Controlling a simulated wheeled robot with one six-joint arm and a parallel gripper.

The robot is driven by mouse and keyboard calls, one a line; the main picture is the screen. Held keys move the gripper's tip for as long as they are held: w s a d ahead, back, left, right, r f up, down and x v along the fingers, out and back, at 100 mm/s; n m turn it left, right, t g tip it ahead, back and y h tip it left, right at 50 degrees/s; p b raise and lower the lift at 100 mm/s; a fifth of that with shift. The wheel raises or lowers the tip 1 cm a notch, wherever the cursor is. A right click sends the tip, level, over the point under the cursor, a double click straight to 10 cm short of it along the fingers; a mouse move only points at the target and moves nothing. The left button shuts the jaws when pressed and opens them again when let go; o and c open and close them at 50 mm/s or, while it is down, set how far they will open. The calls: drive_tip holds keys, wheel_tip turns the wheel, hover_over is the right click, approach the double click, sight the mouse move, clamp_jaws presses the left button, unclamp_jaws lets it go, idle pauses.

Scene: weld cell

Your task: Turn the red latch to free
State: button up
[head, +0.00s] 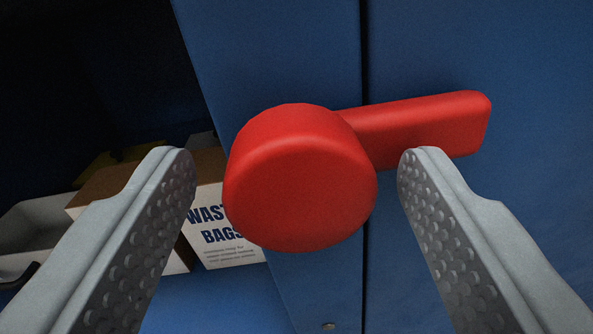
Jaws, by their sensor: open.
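The red latch (300,185) is in the middle of the head view, with a round knob and a bar handle (425,125). The handle points to the right and slightly up, and crosses the dark vertical seam between the blue panels. My gripper (296,165) is open. Its left finger is to the left of the knob and its right finger is to the right, below the handle. The knob shows between the two fingertips, and I cannot tell whether either finger touches the latch. The latch's mount behind the knob is hidden.
The blue panel (285,50) carries the latch, with another blue panel (530,60) right of the seam. At left is a dark open space with a box marked "WASTE BAGS" (225,250) and a grey bin (35,225) on a blue surface.

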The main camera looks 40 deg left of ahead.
clamp_jaws()
drive_tip(key=shift+n, duration=0.4)
drive_tip(key=n, duration=0.3)
drive_tip(key=shift+n, duration=0.4)
drive_tip(key=n, duration=0.4)
drive_tip(key=shift+f+n+y, duration=0.15)
drive_tip(key=shift+n+y, duration=0.15)
drive_tip(key=shift+n, duration=0.1)
drive_tip(key=n, duration=0.4)
drive_tip(key=shift+n, duration=0.4)
drive_tip(key=shift+f+n+y, duration=0.15)
drive_tip(key=shift+n+y, duration=0.35)
drive_tip(key=shift+n, duration=1.7)
